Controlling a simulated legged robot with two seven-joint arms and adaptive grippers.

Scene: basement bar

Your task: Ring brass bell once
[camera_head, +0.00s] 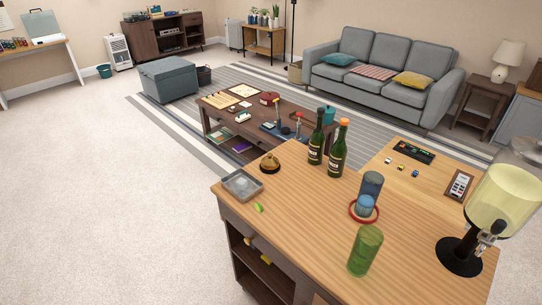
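The brass bell (270,162) sits on a dark round base near the far left edge of the wooden bar top (300,210). It stands upright, just beyond a square grey tray. Nothing touches it and it is fully in view. Neither of my grippers shows in the head view.
The grey tray (242,184) and a lime wedge (258,207) are close to the bell. Two dark bottles (337,152) stand to its right. A blue glass (371,185), a green glass (365,250) and a drink dispenser (500,200) stand further right. The bar's near left top is clear.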

